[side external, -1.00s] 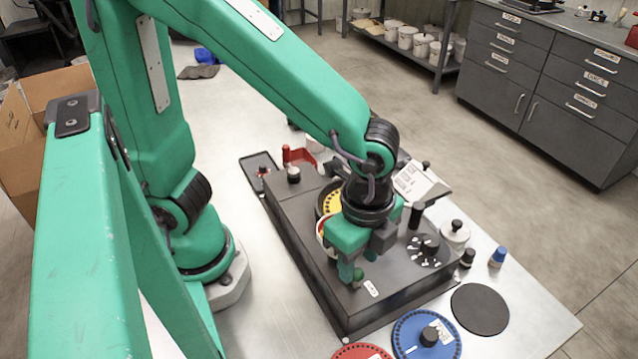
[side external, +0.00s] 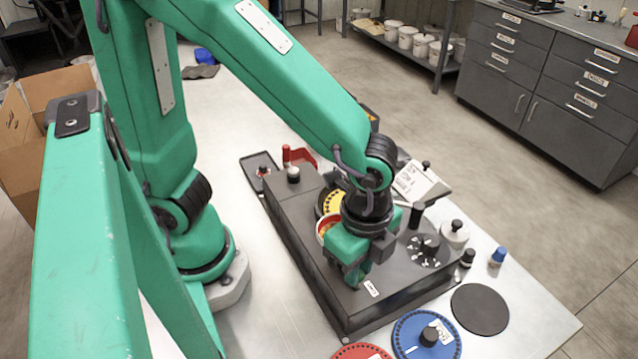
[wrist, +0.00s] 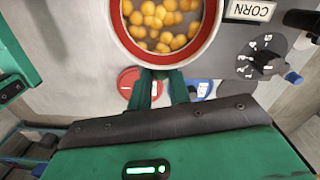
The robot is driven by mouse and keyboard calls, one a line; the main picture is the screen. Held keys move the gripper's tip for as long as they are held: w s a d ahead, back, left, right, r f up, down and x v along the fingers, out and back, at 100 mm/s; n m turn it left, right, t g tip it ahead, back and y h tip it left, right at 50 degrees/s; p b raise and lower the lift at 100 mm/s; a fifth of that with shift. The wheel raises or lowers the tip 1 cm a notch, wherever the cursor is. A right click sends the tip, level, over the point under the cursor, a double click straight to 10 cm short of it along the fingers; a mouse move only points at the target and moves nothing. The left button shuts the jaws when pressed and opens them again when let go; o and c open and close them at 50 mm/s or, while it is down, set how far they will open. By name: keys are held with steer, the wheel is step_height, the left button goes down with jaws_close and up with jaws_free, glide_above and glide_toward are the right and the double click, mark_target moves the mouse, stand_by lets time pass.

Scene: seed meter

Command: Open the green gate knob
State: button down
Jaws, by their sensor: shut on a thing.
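My gripper (side external: 354,279) is low over the front part of the dark machine housing (side external: 304,258), beside a small white label (side external: 371,288). Its green fingers also show in the wrist view (wrist: 162,94). It is shut on the green gate knob, which the fingers hide in both views. I cannot tell from these frames how far the knob is turned or slid.
A red-rimmed hopper of yellow kernels (wrist: 164,22) stands close by the fingers. A marked dial (side external: 428,250) and a lidded white pot (side external: 455,234) are to the right. A blue disc (side external: 408,334), red disc (side external: 357,353) and black disc (side external: 480,309) lie in front.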

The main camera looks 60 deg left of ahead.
steer(key=shift+d, duration=1)
steer(key=c, duration=1.3)
jaws_free()
steer(key=shift+r, duration=0.1)
step_height(320, 180, up, 8)
